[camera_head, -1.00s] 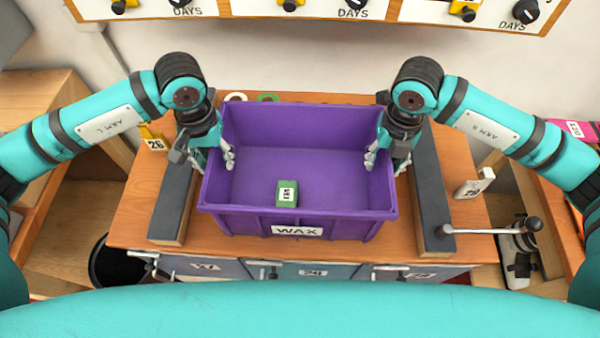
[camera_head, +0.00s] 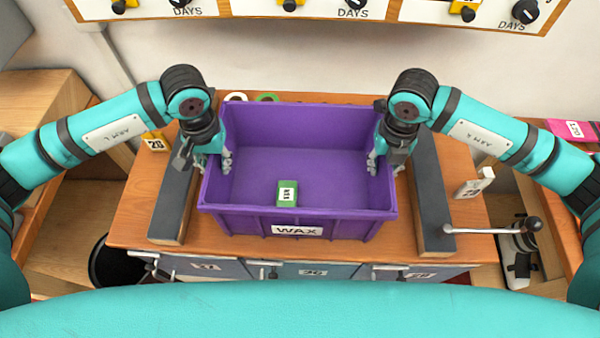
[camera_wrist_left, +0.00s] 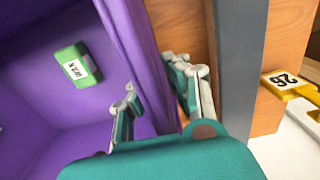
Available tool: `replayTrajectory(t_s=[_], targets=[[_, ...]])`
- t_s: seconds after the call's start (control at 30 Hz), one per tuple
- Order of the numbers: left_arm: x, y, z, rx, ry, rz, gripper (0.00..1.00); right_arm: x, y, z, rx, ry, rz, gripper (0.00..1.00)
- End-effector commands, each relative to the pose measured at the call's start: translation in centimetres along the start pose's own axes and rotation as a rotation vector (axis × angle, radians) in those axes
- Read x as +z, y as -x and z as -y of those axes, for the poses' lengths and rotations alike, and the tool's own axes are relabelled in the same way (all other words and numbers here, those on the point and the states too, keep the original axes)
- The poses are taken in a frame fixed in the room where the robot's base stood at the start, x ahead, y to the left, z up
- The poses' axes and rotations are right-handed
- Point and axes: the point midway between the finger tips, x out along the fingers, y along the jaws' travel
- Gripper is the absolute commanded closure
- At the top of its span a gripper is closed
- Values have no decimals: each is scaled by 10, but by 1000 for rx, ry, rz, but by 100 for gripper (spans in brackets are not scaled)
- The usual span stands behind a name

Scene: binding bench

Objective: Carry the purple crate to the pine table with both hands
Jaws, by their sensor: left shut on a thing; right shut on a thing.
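The purple crate (camera_head: 298,221), labelled WAX, sits on a wooden-topped cabinet between two dark bars, with a small green block (camera_head: 287,193) inside on its floor. My left gripper (camera_head: 214,163) is shut on the crate's left wall, one finger inside and one outside. The left wrist view shows this grip (camera_wrist_left: 155,100) straddling the wall, with the green block (camera_wrist_left: 75,69) inside. My right gripper (camera_head: 384,165) is shut on the right wall. I cannot tell which surface is the pine table.
A dark bar stands left (camera_head: 175,203) and another right (camera_head: 433,200) of the crate. A lever handle (camera_head: 495,230) sticks out at the right. A yellow tag marked 26 (camera_wrist_left: 290,84) is beyond the left bar. A dark bin (camera_head: 117,262) stands at lower left.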

Motion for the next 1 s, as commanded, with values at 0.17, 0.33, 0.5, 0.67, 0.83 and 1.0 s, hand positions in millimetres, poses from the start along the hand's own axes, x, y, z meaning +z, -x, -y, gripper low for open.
replayTrajectory(t_s=[0.17,0.33,0.5,0.67,0.83,1.0], targets=[[0,0,0,0,0,0,100,0,0,0,0,0,0,100],[0,0,0,0,0,0,100,0,0,0,0,0,1,100],[-1,4,0,1,0,-3,100,1,4,0,2,0,3,100],[-1,13,0,1,0,-3,100,1,13,0,2,0,3,100],[-1,29,0,1,0,-3,100,1,29,0,2,0,3,100],[-1,46,0,1,0,-2,100,1,46,0,2,0,2,100]])
